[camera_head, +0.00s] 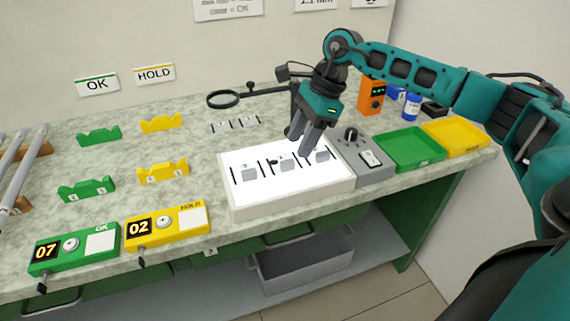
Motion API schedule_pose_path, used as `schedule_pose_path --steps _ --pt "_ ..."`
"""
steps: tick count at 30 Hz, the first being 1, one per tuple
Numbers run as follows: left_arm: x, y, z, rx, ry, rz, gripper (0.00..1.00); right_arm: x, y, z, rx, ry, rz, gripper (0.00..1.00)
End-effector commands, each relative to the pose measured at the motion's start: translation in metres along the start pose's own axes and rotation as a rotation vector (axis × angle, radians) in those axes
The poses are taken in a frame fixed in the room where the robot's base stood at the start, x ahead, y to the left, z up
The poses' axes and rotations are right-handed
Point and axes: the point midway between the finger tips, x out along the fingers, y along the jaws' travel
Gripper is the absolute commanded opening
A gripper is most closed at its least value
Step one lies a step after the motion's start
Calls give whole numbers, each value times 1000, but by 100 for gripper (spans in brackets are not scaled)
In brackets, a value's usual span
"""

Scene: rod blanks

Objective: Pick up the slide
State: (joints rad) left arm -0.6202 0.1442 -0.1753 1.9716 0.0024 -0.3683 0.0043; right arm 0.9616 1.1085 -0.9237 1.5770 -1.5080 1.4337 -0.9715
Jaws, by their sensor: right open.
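My right gripper (299,146) points down over the white light panel (240,201), its two fingers apart and empty. On the panel lie small grey pieces between thin black bars: a left one (249,174), a middle one (287,166) and a right one (322,156). I cannot tell for sure which of them is the slide. The fingertips are close to the middle and right pieces and partly cover the area around them. Whether they touch anything is too small to tell. My left gripper is not in view.
A grey control box (364,158) with a black knob adjoins the panel. A green tray (408,149) and a yellow tray (455,136) stand at the right. A magnifier (223,99) stands behind. Green and yellow counters (75,248) (166,226) sit at the front left.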

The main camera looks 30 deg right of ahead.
Motion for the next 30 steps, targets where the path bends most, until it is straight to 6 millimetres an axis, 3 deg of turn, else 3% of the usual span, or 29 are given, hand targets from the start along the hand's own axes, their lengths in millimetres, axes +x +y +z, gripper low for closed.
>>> schedule_pose_path --steps 10,20,30 --pt "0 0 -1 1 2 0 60 46 1 7 0 -2 3 47" --pt "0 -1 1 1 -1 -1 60 52 1 7 0 -1 1 46" --pt "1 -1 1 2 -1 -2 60 51 1 7 0 -1 1 13"
